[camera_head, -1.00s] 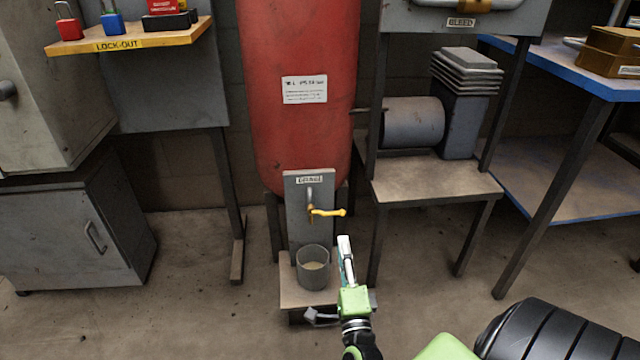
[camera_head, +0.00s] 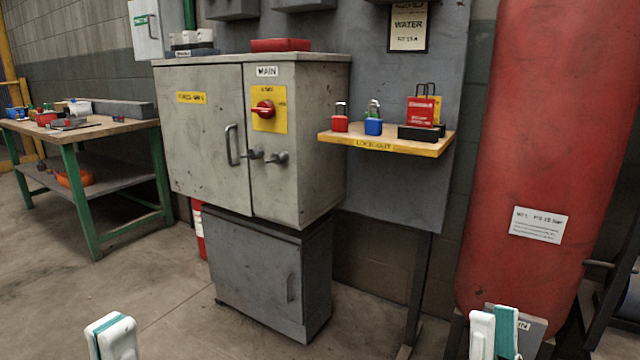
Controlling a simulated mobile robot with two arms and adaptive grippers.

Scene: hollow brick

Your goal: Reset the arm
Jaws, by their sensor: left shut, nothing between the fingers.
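My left gripper (camera_head: 113,338) is at the bottom left edge of the head view. Its white and teal fingertips are together with nothing between them. My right gripper (camera_head: 494,333) is at the bottom right, in front of the foot of the red tank (camera_head: 545,130). Only the white and teal tips of its fingers show, and I cannot tell whether they are open or shut. The rest of both arms is below the picture. Neither gripper is seen touching anything.
A grey main cabinet (camera_head: 205,115) with a red rotary switch (camera_head: 263,109) stands on a lower cabinet (camera_head: 262,275). A lock-out shelf (camera_head: 345,141) holds padlocks beside it. A green-legged workbench (camera_head: 75,135) is at the left. The floor (camera_head: 165,290) in front is clear.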

